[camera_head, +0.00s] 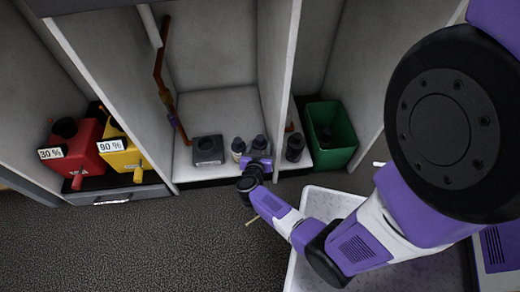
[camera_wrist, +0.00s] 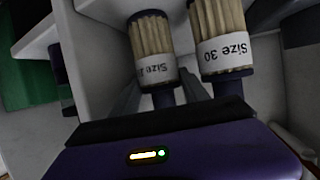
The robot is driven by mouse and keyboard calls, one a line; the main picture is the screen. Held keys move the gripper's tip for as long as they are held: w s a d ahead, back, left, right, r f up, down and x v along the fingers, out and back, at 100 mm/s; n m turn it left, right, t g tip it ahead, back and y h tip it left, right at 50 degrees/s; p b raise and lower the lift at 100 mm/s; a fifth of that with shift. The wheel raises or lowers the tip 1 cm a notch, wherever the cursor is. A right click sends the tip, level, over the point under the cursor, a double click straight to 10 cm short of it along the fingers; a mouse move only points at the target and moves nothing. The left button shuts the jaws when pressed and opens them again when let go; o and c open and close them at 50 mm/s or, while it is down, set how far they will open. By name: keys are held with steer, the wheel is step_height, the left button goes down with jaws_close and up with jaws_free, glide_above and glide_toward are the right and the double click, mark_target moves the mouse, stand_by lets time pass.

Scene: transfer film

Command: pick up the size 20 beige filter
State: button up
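Two beige pleated filters with dark ends stand side by side in the wrist view, and the picture is upside down. The left filter (camera_wrist: 151,36) has a white label reading "Size 2", with the last digit hard to read. The right filter (camera_wrist: 218,22) is labelled "Size 30". My gripper (camera_wrist: 160,84) is open, its grey fingers on either side of the left filter's dark end; I cannot tell whether they touch it. In the head view my gripper (camera_head: 258,163) is at the front of the middle compartment, by two dark-topped filters, one at left (camera_head: 238,146) and one at right (camera_head: 259,142).
A dark square block (camera_head: 208,150) sits left of the filters. A divider (camera_head: 278,75) separates them from another dark-topped item (camera_head: 294,147) and a green bin (camera_head: 331,137). Red (camera_head: 87,148) and yellow (camera_head: 122,153) containers stand left. A white tray (camera_head: 318,203) lies below my arm.

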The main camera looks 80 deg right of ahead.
steer(key=c, duration=1)
steer(key=shift+r, duration=0.1)
